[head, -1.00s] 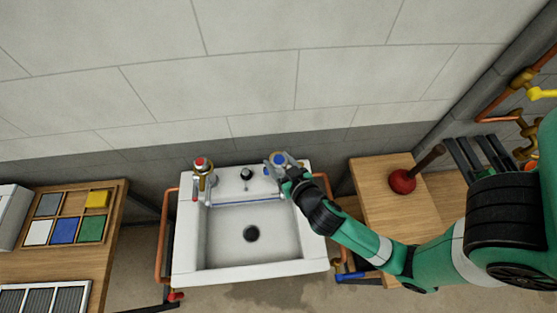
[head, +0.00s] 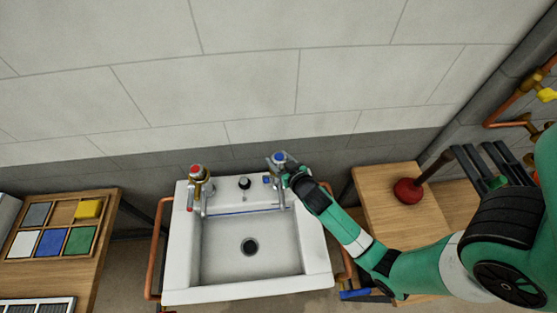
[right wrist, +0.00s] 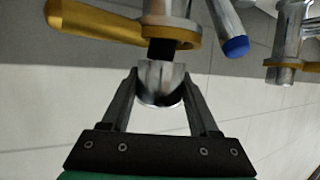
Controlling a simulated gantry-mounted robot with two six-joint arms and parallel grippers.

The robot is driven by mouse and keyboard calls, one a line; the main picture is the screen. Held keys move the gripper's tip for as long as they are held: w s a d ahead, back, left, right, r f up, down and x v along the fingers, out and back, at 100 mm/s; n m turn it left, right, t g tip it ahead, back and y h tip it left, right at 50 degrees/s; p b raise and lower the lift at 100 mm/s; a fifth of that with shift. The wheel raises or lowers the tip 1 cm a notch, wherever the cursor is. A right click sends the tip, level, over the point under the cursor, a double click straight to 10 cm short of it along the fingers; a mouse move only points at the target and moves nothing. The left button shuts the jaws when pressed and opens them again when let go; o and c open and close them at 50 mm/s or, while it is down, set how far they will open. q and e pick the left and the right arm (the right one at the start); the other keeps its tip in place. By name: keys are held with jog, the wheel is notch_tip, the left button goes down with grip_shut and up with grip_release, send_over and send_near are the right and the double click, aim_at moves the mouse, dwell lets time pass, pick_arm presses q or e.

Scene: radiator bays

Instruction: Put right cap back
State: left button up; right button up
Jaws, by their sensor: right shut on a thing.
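The right tap, with a blue disc on top (head: 279,158), stands at the sink's back right. My right gripper (head: 284,180) is at this tap; its fingertips are hard to make out there. In the right wrist view it is shut on a hollow chrome cap (right wrist: 160,80). The cap lies in line with a black stem (right wrist: 160,49) under a brass collar (right wrist: 185,38), at its end; I cannot tell whether they touch. A chrome tube with a blue tip (right wrist: 236,46) is beside it. My left gripper is not in view.
The left tap, with a red top (head: 196,170), stands at the sink's back left. The white sink (head: 180,270) has an empty basin. A red plunger (head: 408,190) stands on the right wooden bench. A tray with coloured squares (head: 60,230) is on the left bench.

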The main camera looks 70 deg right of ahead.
jog(key=shift+f+b, duration=0.55)
jog(key=o, duration=1.4)
jog(key=shift+r+p, duration=0.9)
jog(key=shift+r, duration=0.05)
jog(key=v, duration=1.1)
jog(key=shift+s+a, duration=0.25)
jog(key=shift+s, duration=0.05)
